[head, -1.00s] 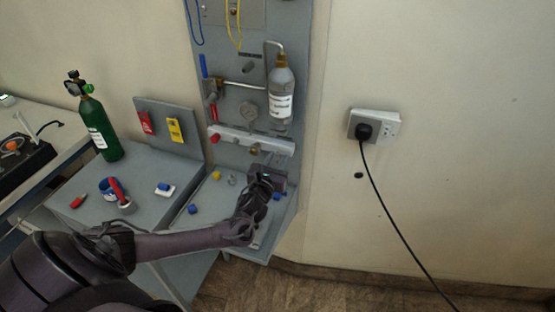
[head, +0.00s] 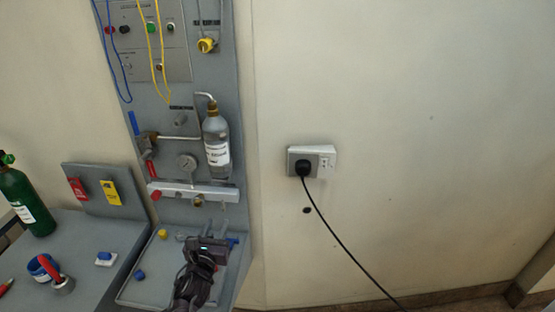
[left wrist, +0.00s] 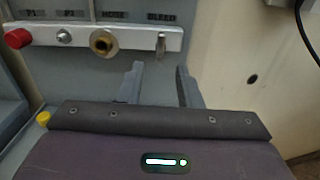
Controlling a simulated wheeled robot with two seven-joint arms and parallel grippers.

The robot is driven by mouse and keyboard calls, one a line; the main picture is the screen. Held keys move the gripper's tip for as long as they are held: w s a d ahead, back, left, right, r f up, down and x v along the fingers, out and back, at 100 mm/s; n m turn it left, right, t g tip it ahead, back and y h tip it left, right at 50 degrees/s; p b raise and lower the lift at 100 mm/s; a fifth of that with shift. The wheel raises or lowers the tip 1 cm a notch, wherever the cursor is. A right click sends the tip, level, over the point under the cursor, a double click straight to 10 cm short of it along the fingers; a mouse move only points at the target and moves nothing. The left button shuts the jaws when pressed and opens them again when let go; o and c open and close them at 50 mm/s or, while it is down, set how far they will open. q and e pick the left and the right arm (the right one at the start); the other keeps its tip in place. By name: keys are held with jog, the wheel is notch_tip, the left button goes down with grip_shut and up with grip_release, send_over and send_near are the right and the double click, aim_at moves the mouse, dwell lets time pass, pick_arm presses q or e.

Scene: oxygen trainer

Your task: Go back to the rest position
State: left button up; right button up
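My left gripper (head: 222,244) is in front of the grey trainer panel (head: 180,110), below the right part of the white manifold bar (head: 180,190) and over the tray at the panel's foot. In the left wrist view its two fingers (left wrist: 160,82) stand well apart with nothing between them. They point toward the panel, just under the fitting labelled BLEED (left wrist: 161,45). I cannot tell whether the fingertips touch anything. My right gripper is in neither view.
A clear bottle (head: 217,143) hangs on the panel above the manifold. At left, a green cylinder (head: 25,203) and a blue-and-red item (head: 46,268) stand on a grey table. A wall socket (head: 312,161) with a black cable is at right. The wall area there is open.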

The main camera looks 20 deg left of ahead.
pick_arm(q)
jog(key=s+d+f+n+g+h, duration=0.2)
jog(key=s+d+f+n+g, duration=0.15)
jog(key=d+n, duration=0.45)
jog(key=s+d+f+n+g+h, duration=0.1)
jog(key=s+d+f+n+g, duration=0.1)
jog(key=s+d+n+g, duration=0.45)
jog(key=s+d+r+n+g+h, duration=0.2)
jog(key=s+r+n+g, duration=0.3)
jog(key=s+n, duration=0.95)
notch_tip(320, 180, down, 29)
jog(key=n, duration=0.2)
jog(key=s+a+f+g, duration=0.1)
jog(key=s+a+f, duration=0.2)
jog(key=s+f, duration=1.5)
jog(key=shift+s+a+f+y, duration=0.2)
jog(key=shift+s+y, duration=0.1)
jog(key=shift+s, duration=0.55)
